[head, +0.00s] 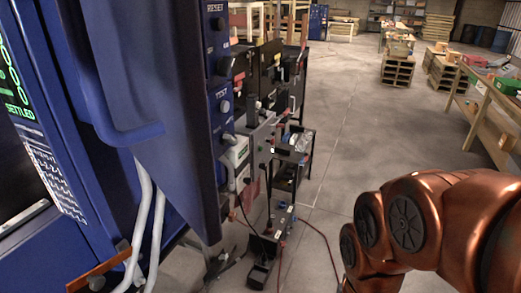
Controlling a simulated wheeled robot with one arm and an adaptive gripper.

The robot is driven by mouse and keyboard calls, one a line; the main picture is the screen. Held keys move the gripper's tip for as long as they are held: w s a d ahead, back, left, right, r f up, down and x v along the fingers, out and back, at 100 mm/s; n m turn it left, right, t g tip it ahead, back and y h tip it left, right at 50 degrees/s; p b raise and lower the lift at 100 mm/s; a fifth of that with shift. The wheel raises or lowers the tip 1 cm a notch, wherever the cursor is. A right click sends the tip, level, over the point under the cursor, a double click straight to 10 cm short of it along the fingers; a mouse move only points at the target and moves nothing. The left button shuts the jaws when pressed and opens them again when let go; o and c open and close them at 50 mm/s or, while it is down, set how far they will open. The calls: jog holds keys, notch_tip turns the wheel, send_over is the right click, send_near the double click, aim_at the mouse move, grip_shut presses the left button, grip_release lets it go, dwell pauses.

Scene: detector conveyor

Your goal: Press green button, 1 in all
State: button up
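A blue machine cabinet (150,90) fills the left side of the head view. A narrow blue control panel (217,60) on its right edge carries small round knobs or buttons, one near the top (219,24) and one beside a label that seems to read TEST (225,106). These look grey-blue, and I cannot make out a green button among them. A dark display (15,75) at the far left shows green digits and the word SETTLED. My copper-coloured arm shows at the lower right, apart from the panel. My gripper is outside the view.
Black and grey equipment (265,95) stands just right of the panel, with a small unit (272,238) and cables on the floor. A wooden workbench (490,110) stands at the right. Wooden pallets (397,68) stand farther back. The grey concrete floor between is clear.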

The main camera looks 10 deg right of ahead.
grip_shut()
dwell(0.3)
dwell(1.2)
